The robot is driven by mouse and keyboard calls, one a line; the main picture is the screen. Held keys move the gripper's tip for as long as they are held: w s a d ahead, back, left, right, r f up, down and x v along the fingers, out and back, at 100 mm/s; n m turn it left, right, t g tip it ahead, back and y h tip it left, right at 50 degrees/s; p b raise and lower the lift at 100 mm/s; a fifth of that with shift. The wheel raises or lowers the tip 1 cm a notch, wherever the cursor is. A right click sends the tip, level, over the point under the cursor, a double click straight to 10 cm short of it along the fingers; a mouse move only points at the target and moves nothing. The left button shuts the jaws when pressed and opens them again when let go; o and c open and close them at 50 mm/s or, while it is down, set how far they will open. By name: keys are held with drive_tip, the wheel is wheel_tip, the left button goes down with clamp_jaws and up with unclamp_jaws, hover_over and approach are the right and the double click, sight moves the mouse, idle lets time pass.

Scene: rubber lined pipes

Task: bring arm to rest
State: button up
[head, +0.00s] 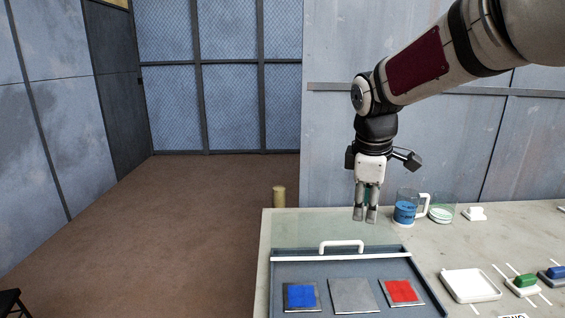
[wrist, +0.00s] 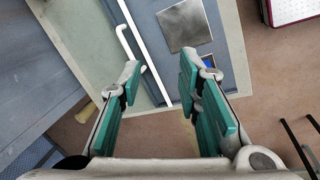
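My gripper (head: 365,217) hangs below my arm, pointing down, above the back part of the table (head: 420,262) and behind the tray's white handle. In the wrist view my gripper (wrist: 160,78) has its two green-padded fingers apart with nothing between them. My arm reaches in from the upper right of the head view, bent at the elbow, and it touches nothing that I can see.
A blue-grey tray (head: 385,264) with a white handle (head: 341,246) holds blue (head: 301,296), grey (head: 353,294) and red (head: 401,291) squares. A mug (head: 405,212) and a glass (head: 441,209) stand right of my gripper. A white dish (head: 470,286) lies front right. Open floor lies left.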

drive_tip(key=s+m+t+y+p, duration=0.1)
drive_tip(key=s+m, duration=1.2)
drive_tip(key=s, duration=1.6)
drive_tip(key=shift+s+d+r+t, duration=0.3)
drive_tip(key=shift+s+r, duration=0.05)
drive_tip(key=shift+d, duration=0.1)
